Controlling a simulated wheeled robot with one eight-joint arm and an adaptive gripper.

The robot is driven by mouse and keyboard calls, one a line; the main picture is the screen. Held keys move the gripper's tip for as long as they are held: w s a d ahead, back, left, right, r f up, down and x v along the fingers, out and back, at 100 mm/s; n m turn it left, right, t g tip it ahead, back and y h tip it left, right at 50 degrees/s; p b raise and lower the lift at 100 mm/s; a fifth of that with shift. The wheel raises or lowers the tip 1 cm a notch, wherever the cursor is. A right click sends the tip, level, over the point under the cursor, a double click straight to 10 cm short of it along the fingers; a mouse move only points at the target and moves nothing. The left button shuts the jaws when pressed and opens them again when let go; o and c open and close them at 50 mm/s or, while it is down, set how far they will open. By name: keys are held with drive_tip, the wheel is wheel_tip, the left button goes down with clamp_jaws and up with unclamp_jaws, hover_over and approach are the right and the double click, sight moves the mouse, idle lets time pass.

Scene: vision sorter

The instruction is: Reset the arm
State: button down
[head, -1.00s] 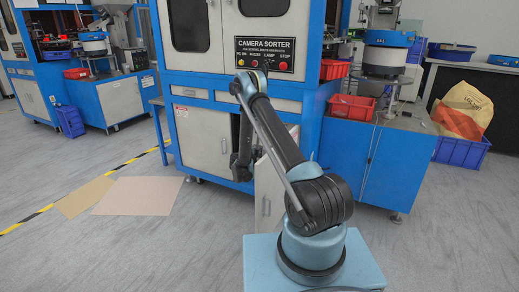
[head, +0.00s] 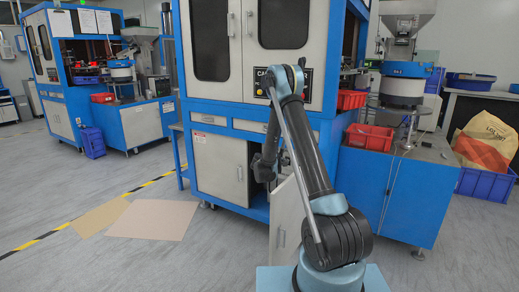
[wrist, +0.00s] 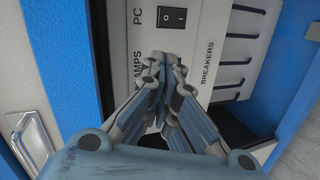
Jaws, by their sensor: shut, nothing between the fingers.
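My arm (head: 308,150) rises from its light blue base in the head view, with its elbow high in front of the camera sorter (head: 250,108). Its forearm hangs down behind the upper arm, and the gripper itself is not clearly seen there. In the wrist view my gripper (wrist: 164,60) has its fingers together, with nothing between them. It points at a pale panel (wrist: 208,40) with a black rocker switch (wrist: 172,17) and the word BREAKERS. The fingers overlap the panel in the picture; I cannot tell whether they touch it.
The sorter's open lower cabinet door (head: 285,215) stands beside my arm. A red bin (head: 370,137) rests on the blue side table at right, and a blue crate (head: 486,183) holds a sack. Cardboard sheets (head: 153,220) lie on the floor at left, with open floor around.

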drive_tip(key=s+d+r+m+g+y, duration=0.1)
drive_tip(key=s+d+r+m+g, duration=0.15)
drive_tip(key=s+r, duration=0.5)
drive_tip(key=s+d+r+m+g+y, duration=0.1)
drive_tip(key=s+d+r, duration=0.3)
drive_tip(key=s, duration=0.7)
drive_tip(key=s+d+r+m+g+y, duration=0.1)
drive_tip(key=s+d+r+m+g, duration=0.15)
drive_tip(key=s+r, duration=0.45)
drive_tip(key=s+a+f+m+g+y, duration=0.1)
drive_tip(key=s+f, duration=0.2)
drive_tip(key=s, duration=0.9)
drive_tip(key=s+a+f+m+g+y, duration=0.1)
drive_tip(key=s+f+y, duration=0.1)
drive_tip(key=s, duration=1)
drive_tip(key=s+a+f+m+g+y, duration=0.1)
drive_tip(key=s+a+f+y, duration=0.1)
drive_tip(key=s, duration=1)
drive_tip(key=shift+x, duration=0.85)
drive_tip(key=shift+s, duration=0.25)
drive_tip(key=shift+w+f+g, duration=0.2)
drive_tip(key=shift+w+g, duration=0.1)
drive_tip(key=shift+w, duration=0.15)
